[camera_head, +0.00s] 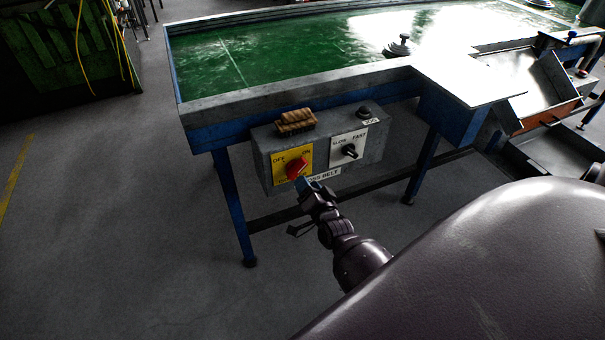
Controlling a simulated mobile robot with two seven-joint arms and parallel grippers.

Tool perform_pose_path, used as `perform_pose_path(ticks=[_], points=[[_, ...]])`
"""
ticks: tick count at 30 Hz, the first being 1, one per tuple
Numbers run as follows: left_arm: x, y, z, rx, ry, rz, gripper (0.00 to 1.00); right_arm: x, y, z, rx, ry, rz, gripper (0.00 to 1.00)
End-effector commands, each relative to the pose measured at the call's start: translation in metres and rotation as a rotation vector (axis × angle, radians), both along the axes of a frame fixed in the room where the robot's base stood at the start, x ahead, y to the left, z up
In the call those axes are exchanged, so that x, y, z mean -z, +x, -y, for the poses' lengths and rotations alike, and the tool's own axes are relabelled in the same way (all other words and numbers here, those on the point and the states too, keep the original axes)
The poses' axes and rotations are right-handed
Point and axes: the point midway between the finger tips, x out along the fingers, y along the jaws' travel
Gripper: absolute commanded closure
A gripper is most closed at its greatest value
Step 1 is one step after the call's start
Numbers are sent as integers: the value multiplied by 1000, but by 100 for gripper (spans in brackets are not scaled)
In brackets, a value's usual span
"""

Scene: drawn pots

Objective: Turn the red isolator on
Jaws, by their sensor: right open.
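The red isolator (296,168) is a red knob on a yellow plate (280,163) with OFF and ON markings. It is on the left of the front of a grey control box (262,158) under the bench edge. The knob looks tilted, its upper end towards the ON side. My right gripper (307,184) is open just below and right of the knob, very close to it. I cannot tell whether its fingers touch the knob. They hide part of the label below. My left gripper is not in view.
A white plate with a black SLOW-FAST knob (350,151) sits right of the isolator. A wooden brush (296,121) and a dark button (364,112) are on top of the box. The green-topped bench (270,60) stands on blue legs (232,205). Floor at left is clear.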

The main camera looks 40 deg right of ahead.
Motion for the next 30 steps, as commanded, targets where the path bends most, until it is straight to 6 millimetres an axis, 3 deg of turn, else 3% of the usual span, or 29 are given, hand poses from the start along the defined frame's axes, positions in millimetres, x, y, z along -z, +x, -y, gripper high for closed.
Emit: perform_pose_path(ticks=[3,9,30], points=[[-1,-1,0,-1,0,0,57,0,-18,-5,0,1,-1,51],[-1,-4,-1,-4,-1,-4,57,0,-34,-8,0,1,-1,51],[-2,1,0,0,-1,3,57,0,-38,-9,0,-5,-3,51]])
